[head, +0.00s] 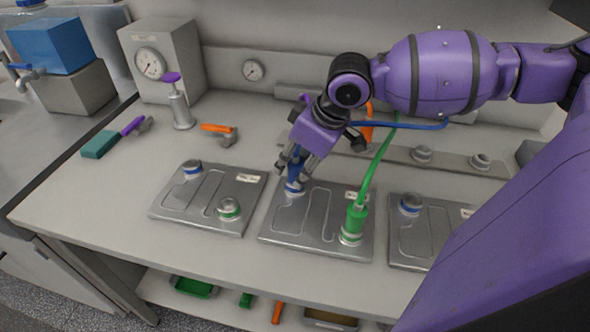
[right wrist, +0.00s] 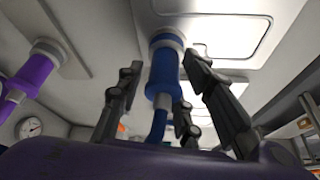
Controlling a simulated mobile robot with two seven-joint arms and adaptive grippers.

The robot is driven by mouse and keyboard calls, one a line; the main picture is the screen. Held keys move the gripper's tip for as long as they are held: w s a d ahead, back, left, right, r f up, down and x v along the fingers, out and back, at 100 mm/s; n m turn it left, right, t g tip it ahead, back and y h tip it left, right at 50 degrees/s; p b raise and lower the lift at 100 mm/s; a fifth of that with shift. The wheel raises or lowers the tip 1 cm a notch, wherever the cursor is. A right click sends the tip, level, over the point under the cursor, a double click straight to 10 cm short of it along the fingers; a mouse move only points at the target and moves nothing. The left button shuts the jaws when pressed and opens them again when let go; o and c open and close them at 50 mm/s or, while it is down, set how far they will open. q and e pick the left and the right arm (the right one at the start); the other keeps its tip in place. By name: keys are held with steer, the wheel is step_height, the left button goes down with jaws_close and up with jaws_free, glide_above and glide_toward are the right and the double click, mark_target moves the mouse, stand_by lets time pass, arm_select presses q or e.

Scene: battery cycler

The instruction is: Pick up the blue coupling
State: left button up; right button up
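The blue coupling (head: 294,172) stands upright at the blue-ringed port of the middle metal plate (head: 315,222), with a blue hose running from it. My right gripper (head: 296,172) is around the coupling from above. In the right wrist view the right gripper (right wrist: 165,90) has its fingers spread, with gaps visible on both sides of the coupling. My left gripper is not in view.
A green coupling (head: 355,220) with a green hose stands on the same plate, close to the right. Other plates lie at left (head: 207,200) and right (head: 432,238). A purple coupling (right wrist: 37,72) shows in the wrist view. An orange-handled valve (head: 218,129) and a pump (head: 179,105) stand behind.

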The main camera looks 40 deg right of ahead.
mark_target(296, 154)
jaws_close()
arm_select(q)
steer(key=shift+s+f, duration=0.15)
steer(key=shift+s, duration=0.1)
